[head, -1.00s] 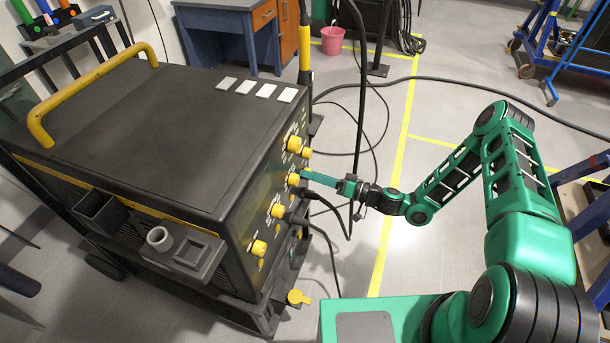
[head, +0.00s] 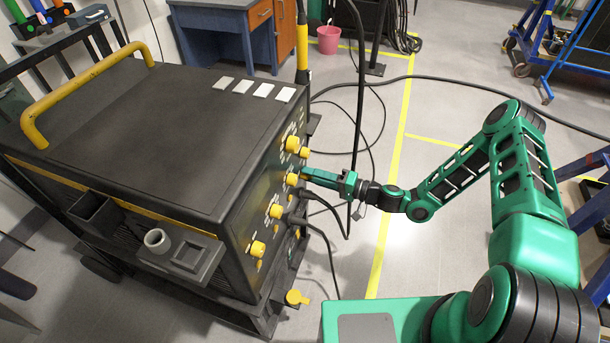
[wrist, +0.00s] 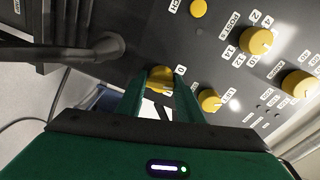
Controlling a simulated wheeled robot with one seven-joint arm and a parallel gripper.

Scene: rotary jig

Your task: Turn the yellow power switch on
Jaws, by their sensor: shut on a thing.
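A black machine (head: 150,130) has several yellow knobs on its front panel. My gripper (head: 304,177) reaches this panel from the right in the head view. In the wrist view my gripper (wrist: 162,82) has its green fingers on either side of a yellow switch knob (wrist: 160,74), shut on it. The same knob (head: 292,179) shows just past the fingertips in the head view. A "0" mark stands beside it in the wrist view. The fingers hide part of the knob and its other markings, so I cannot tell its exact setting.
Other yellow knobs (wrist: 257,41) and (wrist: 209,100) sit close by on the panel. A thick black cable plug (wrist: 105,47) sticks out near the fingers. Cables (head: 333,245) hang in front of the machine. The floor to the right is mostly clear.

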